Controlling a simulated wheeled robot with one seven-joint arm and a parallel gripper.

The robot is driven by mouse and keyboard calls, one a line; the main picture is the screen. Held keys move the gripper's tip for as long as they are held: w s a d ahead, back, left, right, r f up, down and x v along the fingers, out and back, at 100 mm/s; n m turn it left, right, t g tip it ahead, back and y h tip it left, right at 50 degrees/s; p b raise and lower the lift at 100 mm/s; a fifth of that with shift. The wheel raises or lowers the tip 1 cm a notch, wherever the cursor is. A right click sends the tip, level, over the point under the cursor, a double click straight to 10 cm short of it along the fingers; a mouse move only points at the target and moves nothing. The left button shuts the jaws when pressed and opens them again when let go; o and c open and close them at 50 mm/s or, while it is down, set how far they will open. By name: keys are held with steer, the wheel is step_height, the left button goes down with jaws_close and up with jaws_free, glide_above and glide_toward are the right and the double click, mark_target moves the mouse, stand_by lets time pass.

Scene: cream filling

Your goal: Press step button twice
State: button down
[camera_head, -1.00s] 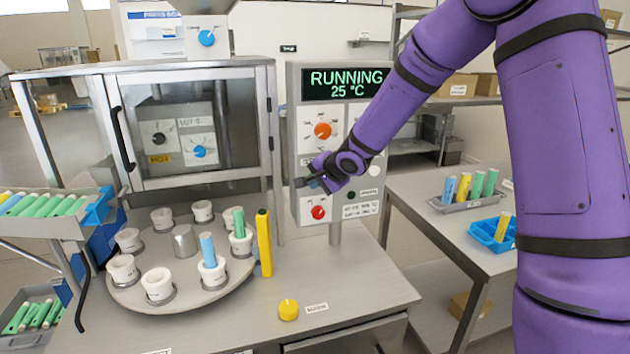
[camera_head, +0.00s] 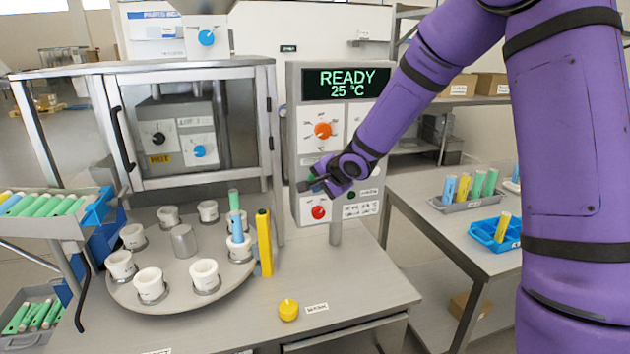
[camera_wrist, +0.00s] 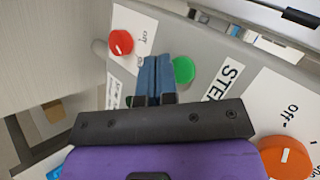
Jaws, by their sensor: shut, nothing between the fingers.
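The control panel (camera_head: 292,140) stands upright behind the table, and its screen (camera_head: 346,82) reads READY, 25 °C. In the wrist view a green button (camera_wrist: 184,70) sits beside a label (camera_wrist: 224,84) whose visible letters read STE. My gripper (camera_head: 304,186) is at the panel's lower left and hides part of its face. In the wrist view its blue fingertips (camera_wrist: 156,62) are shut and empty, just beside the green button in the picture. Whether they touch the panel cannot be told.
A red knob (camera_head: 318,212) and an orange knob (camera_head: 323,130) are on the panel. A turntable (camera_head: 205,303) with several white cups stands left, with a yellow post (camera_head: 264,243) at its edge. A yellow knob (camera_head: 288,310) is at the table front. The table between is clear.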

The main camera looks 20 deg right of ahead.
steer(key=shift+s, duration=2.4)
steer(key=shift+r, duration=0.1)
steer(key=s+d+r+n+h, duration=0.2)
steer(key=s+d+r+h, duration=0.1)
steer(key=s+r, duration=0.35)
steer(key=s+d+r+n+h, duration=0.2)
steer(key=s+d+r, duration=0.2)
steer(key=s+r, duration=0.25)
steer(key=s+r+n+g, duration=0.1)
steer(key=s+n+g, duration=0.1)
steer(key=s, duration=0.9)
steer(key=s+r+n+g+y, duration=0.1)
steer(key=s+n, duration=0.4)
steer(key=s, duration=0.6)
steer(key=shift+s+d+r+g, duration=0.2)
steer(key=shift+r+g, duration=0.2)
steer(key=shift+r, duration=0.35)
